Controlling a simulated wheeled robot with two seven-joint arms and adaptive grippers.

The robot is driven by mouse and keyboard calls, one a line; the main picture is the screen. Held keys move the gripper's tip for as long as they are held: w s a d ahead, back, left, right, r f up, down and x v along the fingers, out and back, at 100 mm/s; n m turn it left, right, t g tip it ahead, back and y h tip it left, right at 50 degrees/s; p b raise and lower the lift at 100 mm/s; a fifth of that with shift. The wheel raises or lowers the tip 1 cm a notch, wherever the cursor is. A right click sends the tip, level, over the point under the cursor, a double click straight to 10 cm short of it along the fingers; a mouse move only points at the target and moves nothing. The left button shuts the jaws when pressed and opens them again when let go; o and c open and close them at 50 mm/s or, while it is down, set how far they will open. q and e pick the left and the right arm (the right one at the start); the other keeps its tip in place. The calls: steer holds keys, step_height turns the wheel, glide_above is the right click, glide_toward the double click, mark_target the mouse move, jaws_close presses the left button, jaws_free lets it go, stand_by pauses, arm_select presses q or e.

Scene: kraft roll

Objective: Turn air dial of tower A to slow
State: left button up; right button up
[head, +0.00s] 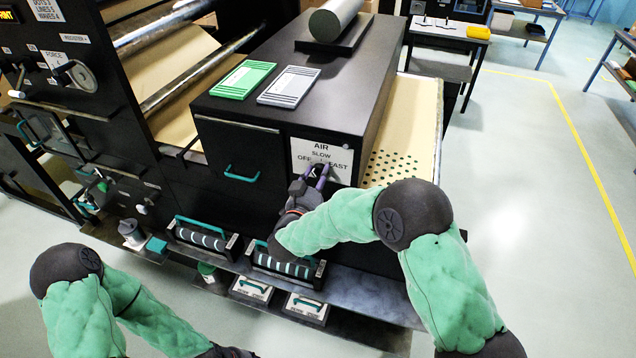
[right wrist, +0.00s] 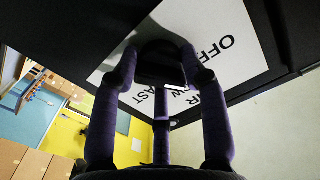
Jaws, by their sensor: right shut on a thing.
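The air dial (right wrist: 158,62) is a dark round knob on a white label plate (head: 336,158) marked AIR, SLOW, OFF and FAST, on the front of the black tower. My right gripper (head: 313,181) is at the dial, and its purple fingers are closed around it; they also show in the right wrist view (right wrist: 160,78). A short white mark shows on the dial between the fingers, on the side towards the lettering; I cannot tell exactly which word it points at. The fingers hide part of the dial and lettering. My left arm is at the lower left, its gripper out of view.
A green plate (head: 243,79) and a grey plate (head: 289,86) lie on the tower top. A teal drawer handle (head: 241,175) is left of the dial. Teal-handled trays (head: 285,266) sit below. Perforated kraft paper (head: 395,165) runs behind on the right.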

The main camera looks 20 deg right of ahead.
steer(key=m+b, duration=0.2)
steer(key=r+m+b, duration=0.1)
steer(key=m+b, duration=0.1)
steer(key=shift+w+d, duration=0.1)
steer(key=shift+w, duration=0.05)
steer(key=shift+m+b, duration=1.15)
steer(key=shift+m, duration=0.35)
steer(key=shift+r, duration=0.1)
steer(key=shift+d, duration=0.1)
steer(key=o, duration=1.1)
steer(key=shift+s+f, duration=0.2)
steer(key=shift+f, duration=0.2)
steer(key=shift+s+a, duration=0.4)
steer(key=v, duration=1.1)
